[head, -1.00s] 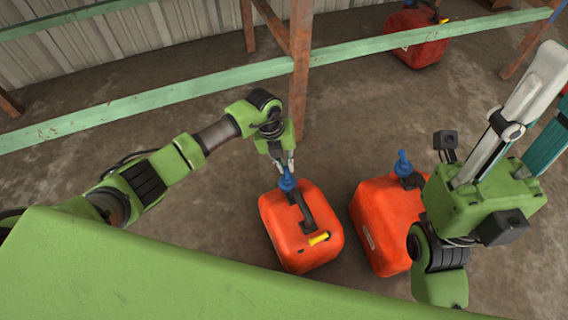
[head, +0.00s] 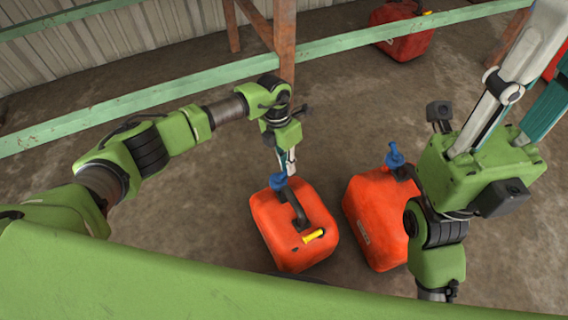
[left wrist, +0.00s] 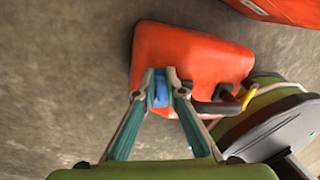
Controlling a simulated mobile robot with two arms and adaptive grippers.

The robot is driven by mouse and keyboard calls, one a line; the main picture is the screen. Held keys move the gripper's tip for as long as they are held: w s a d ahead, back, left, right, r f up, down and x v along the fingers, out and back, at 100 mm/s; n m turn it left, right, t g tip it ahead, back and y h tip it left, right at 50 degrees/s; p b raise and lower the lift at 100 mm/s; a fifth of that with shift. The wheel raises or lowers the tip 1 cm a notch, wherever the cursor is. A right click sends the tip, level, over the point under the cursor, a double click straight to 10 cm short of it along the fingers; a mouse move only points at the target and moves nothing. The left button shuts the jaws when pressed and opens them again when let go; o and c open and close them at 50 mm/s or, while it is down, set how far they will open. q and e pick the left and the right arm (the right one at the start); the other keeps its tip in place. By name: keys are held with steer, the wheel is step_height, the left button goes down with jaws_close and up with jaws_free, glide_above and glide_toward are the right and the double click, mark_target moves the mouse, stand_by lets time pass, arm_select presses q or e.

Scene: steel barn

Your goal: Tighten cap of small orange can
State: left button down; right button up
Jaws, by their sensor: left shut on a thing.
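The small orange can (head: 262,222) stands on the floor in the middle of the head view, with a dark handle, a yellow part and a blue cap (head: 278,182) at its far end. My left gripper (head: 283,171) reaches down to that end and is shut on the blue cap. In the left wrist view the cap (left wrist: 160,90) sits between the fingertips (left wrist: 161,84), above the orange can (left wrist: 190,52). My right gripper points up at the right of the head view, away from the can; its fingertips are cut off.
A larger orange can (head: 368,215) with a blue spout (head: 394,156) stands just right of the small one. Another red can (head: 402,40) lies behind a green rail (head: 380,38). A rusty post (head: 284,40) rises behind my left wrist. The floor left of the small can is clear.

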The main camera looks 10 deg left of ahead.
arm_select(q)
steer(key=shift+s+d+m+b, duration=0.2)
steer(key=shift+d+m+b, duration=0.05)
steer(key=shift+m, duration=0.6)
steer(key=shift+s+d+m+b, duration=0.15)
steer(key=shift+d+m+b, duration=0.1)
steer(key=shift+m, duration=0.6)
steer(key=c, duration=2.1)
jaws_free()
step_height(320, 180, up, 12)
steer(key=w+a, duration=0.1)
steer(key=shift+w+a, duration=0.2)
steer(key=shift+w, duration=0.2)
steer(key=shift+d+f, duration=0.1)
steer(key=shift+f, duration=0.05)
